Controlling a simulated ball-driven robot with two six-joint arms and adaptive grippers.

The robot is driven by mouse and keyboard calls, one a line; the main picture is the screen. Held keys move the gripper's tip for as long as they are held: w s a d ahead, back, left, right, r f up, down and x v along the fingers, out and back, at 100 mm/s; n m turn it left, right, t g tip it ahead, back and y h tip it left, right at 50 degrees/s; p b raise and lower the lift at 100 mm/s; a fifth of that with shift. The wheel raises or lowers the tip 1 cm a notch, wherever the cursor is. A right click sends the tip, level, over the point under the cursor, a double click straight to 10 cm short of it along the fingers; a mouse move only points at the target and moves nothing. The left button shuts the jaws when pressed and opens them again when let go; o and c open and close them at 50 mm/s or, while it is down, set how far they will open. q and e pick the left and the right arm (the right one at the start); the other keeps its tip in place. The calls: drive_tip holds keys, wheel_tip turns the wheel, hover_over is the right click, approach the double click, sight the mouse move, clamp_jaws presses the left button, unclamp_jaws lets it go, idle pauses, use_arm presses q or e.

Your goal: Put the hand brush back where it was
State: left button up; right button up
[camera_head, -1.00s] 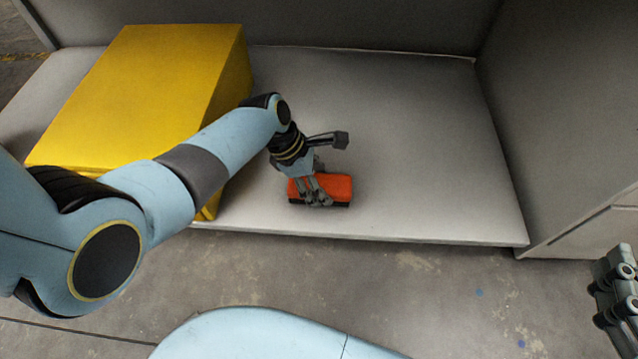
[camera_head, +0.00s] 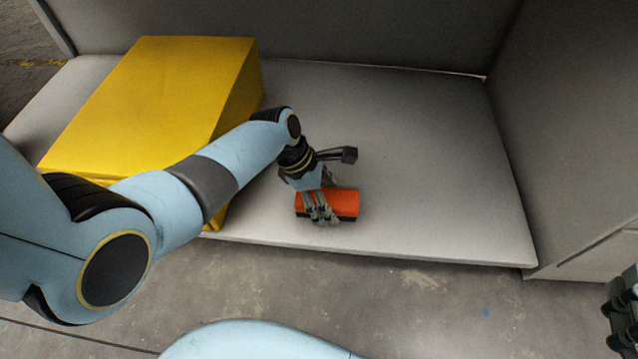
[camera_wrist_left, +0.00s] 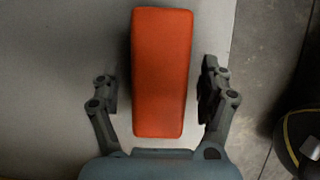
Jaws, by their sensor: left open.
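The hand brush (camera_head: 343,204) has an orange top over a dark underside. It rests on the grey booth floor panel (camera_head: 430,200) near its front edge. My left gripper (camera_head: 322,212) is over the brush, with its fingers reaching down at it. In the left wrist view the orange brush (camera_wrist_left: 162,75) lies between the two open fingers of my left gripper (camera_wrist_left: 160,92). A gap shows on each side of it. My right gripper (camera_head: 622,310) shows only in part at the right edge, and its jaws cannot be made out.
A large yellow box (camera_head: 150,100) stands on the panel at left, close to my left arm. Grey walls (camera_head: 575,130) close off the back and right. The panel right of the brush is clear. Concrete floor (camera_head: 400,300) lies in front.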

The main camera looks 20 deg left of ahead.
sight(328, 197)
use_arm(q)
drive_tip(key=p+v, duration=0.2)
drive_tip(key=v, duration=0.1)
drive_tip(key=shift+w+r, duration=0.1)
drive_tip(key=shift+r, duration=0.05)
use_arm(e)
drive_tip(key=s+d+f+g+h, duration=0.1)
drive_tip(key=s+f+g, duration=0.4)
drive_tip(key=s+f, duration=0.25)
use_arm(q)
drive_tip(key=p+v, duration=0.3)
drive_tip(key=v, duration=0.1)
drive_tip(key=shift+r, duration=0.15)
drive_tip(key=s+a+r+m+t+y+p, duration=0.1)
drive_tip(key=s+a+r+m, duration=0.3)
drive_tip(key=s+r+m, duration=0.7)
drive_tip(key=s+a+r+m+t+y+p, duration=0.1)
drive_tip(key=s+a+r+m+y+p, duration=0.1)
drive_tip(key=s+r+m, duration=0.9)
drive_tip(key=s+a+y, duration=0.1)
drive_tip(key=s+a, duration=0.1)
drive_tip(key=shift+a+y, duration=0.3)
drive_tip(key=shift+a, duration=0.05)
use_arm(e)
wheel_tip(328, 197, up, 7)
drive_tip(key=m+g, duration=0.1)
drive_tip(key=g, duration=0.7)
drive_tip(key=shift+s+d, duration=0.25)
drive_tip(key=shift+s, duration=0.05)
